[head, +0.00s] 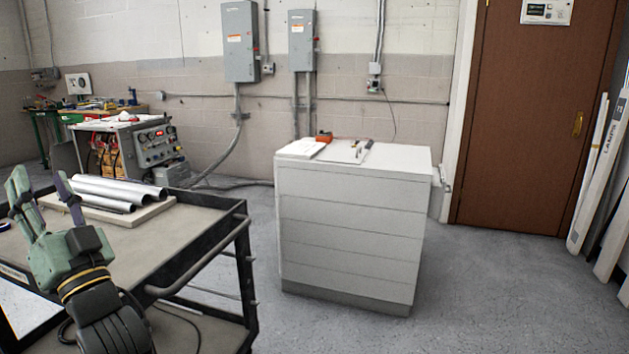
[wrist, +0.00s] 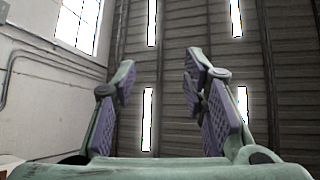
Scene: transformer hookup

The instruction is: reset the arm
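My gripper (head: 38,200) is at the lower left of the head view, in front of and above the dark cart. Its green fingers with purple-grey pads point upward and stand apart. In the wrist view my gripper (wrist: 165,95) is open, with nothing between the fingers. Behind it the wrist view shows only the ceiling with bright light strips and a wall with windows.
The black-framed cart (head: 200,225) carries silvery rolls (head: 115,190) on a board. A white drawer cabinet (head: 350,225) with small items on top stands mid-room. A control unit (head: 150,140) is behind the cart. Open floor (head: 490,290) lies right, before a brown door (head: 535,120).

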